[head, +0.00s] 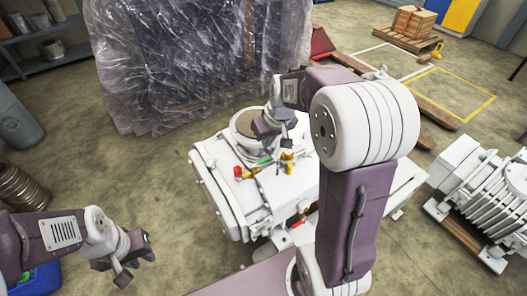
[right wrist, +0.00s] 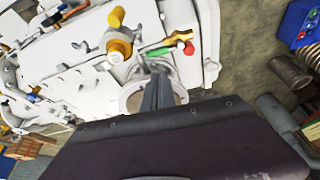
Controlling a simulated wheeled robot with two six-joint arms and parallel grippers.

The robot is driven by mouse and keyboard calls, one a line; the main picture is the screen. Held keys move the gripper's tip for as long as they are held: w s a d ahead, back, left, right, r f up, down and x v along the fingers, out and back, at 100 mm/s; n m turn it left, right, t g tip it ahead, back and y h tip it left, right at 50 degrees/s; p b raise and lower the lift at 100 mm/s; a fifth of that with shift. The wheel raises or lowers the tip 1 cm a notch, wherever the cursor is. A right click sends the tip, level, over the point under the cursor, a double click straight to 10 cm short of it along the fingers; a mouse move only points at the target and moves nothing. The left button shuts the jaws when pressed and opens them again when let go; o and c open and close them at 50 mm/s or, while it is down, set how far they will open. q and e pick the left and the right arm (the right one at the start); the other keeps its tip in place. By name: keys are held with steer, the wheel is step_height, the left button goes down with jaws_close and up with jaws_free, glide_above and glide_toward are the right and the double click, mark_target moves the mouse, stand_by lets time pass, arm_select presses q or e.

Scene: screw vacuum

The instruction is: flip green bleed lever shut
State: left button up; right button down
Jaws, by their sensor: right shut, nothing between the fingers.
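The green lever (head: 265,162) sits on a small brass valve on top of the white vacuum pump (head: 230,200). In the right wrist view the green lever (right wrist: 158,51) lies just beyond my fingertips, beside the brass valve body (right wrist: 174,40) with its red end cap (right wrist: 188,48). My right gripper (head: 287,132) is shut and empty, above the pump near the lever; its fingers (right wrist: 158,72) point at the lever. I cannot tell whether they touch it. My left gripper (head: 136,270) looks open and empty, low at the left, well away from the pump.
A yellow handle (right wrist: 118,38) stands close to the lever on the pump top. A round port (head: 247,122) is behind it. A second ribbed white machine (head: 480,195) is at the right. A plastic-wrapped load (head: 190,60) stands behind.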

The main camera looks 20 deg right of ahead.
mark_target(261, 163)
steer(key=x, duration=1)
steer(key=shift+d+r, duration=0.1)
